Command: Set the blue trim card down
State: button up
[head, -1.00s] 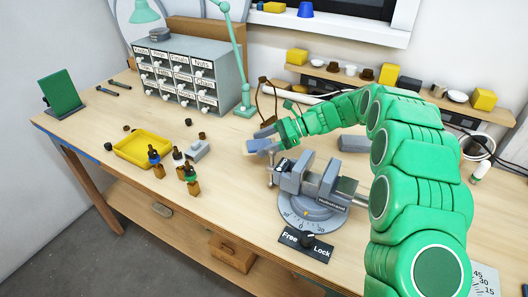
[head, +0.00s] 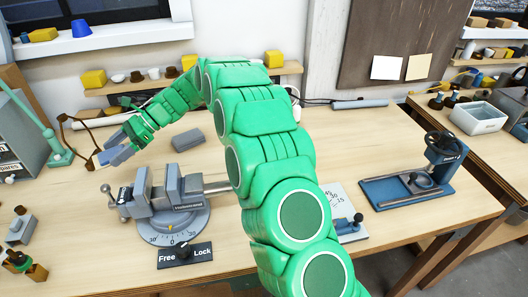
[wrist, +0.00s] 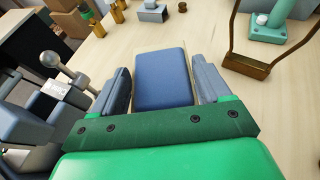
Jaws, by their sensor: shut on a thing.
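The blue trim card (wrist: 162,78) is a flat blue slab between the two grey jaws of my gripper (wrist: 165,88) in the wrist view. My gripper is shut on its sides. In the head view my gripper (head: 118,150) is at the left, behind the vise, and the card (head: 106,157) shows small at its tip. I cannot tell whether the card touches the bench or is just above it.
A grey vise (head: 150,196) on a round dial base stands in front of my gripper. A brown wire frame (wrist: 246,64) and a green lamp base (wrist: 268,28) are near. A grey block (head: 187,139) lies to the right.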

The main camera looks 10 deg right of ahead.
jog(key=w+d+m+t, duration=0.2)
jog(key=w+d, duration=0.2)
jog(key=d, duration=0.3)
jog(key=w+d+m+t+y, duration=0.1)
jog(key=w+d+m+t, duration=0.1)
jog(key=w+d, duration=0.2)
jog(key=d, duration=0.3)
jog(key=shift+w+d+f+t, duration=0.15)
jog(key=shift+w+d+t, duration=0.1)
jog(key=shift+w+t, duration=0.15)
jog(key=w+d+m+t, duration=0.1)
jog(key=d+t, duration=0.1)
jog(key=d, duration=0.4)
jog(key=w+d+f+m+t, duration=0.1)
jog(key=w+d+m+t, duration=0.1)
jog(key=d, duration=0.4)
jog(key=w+d+m+t, duration=0.1)
jog(key=d+m, duration=0.1)
jog(key=d, duration=0.5)
jog(key=shift+w+f+t+h, duration=0.2)
jog(key=shift+t+h, duration=0.1)
jog(key=shift+t, duration=0.1)
jog(key=m+t+h, duration=0.8)
jog(key=m, duration=0.2)
send_over(325, 159)
notch_tip(325, 159, down, 6)
jog(key=r, duration=0.1)
jog(key=shift+n, duration=0.3)
jog(key=shift+d+f, duration=0.1)
jog(key=shift+f, duration=3.95)
